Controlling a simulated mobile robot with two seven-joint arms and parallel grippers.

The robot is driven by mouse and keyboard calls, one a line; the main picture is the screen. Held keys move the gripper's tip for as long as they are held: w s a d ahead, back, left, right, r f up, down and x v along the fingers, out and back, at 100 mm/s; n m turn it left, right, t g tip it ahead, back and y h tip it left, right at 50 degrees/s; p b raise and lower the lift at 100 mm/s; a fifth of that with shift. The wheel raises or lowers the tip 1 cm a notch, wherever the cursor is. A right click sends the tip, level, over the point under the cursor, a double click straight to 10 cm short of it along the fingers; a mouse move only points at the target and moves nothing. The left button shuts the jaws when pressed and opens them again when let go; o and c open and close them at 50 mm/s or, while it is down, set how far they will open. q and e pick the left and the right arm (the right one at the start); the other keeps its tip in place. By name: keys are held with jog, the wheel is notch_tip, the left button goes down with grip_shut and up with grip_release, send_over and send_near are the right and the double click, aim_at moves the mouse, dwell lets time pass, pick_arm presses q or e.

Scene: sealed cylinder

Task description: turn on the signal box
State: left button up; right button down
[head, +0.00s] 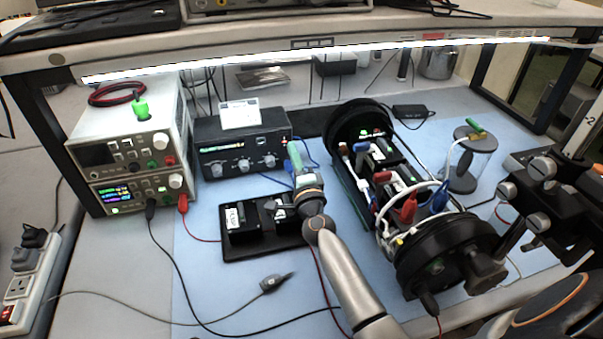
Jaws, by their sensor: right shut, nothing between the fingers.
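The signal box looks to be the black box (222,158) with silver knobs on its front, behind the black tray; a white card leans on its top. A small red part shows at the front's right end. My right gripper (294,151) is at the end of the grey arm that rises from the bottom centre. It is shut and empty, close to the box's right end. I cannot tell whether it touches the box. My left gripper is out of view.
Two stacked instruments (118,152) with lit displays stand left. A black tray with modules (243,217) lies under my arm. Loose cables cross the blue mat (205,290).

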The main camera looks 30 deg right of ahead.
jog(key=v, duration=0.9)
jog(key=shift+s, duration=0.4)
jog(key=shift+s, duration=0.1)
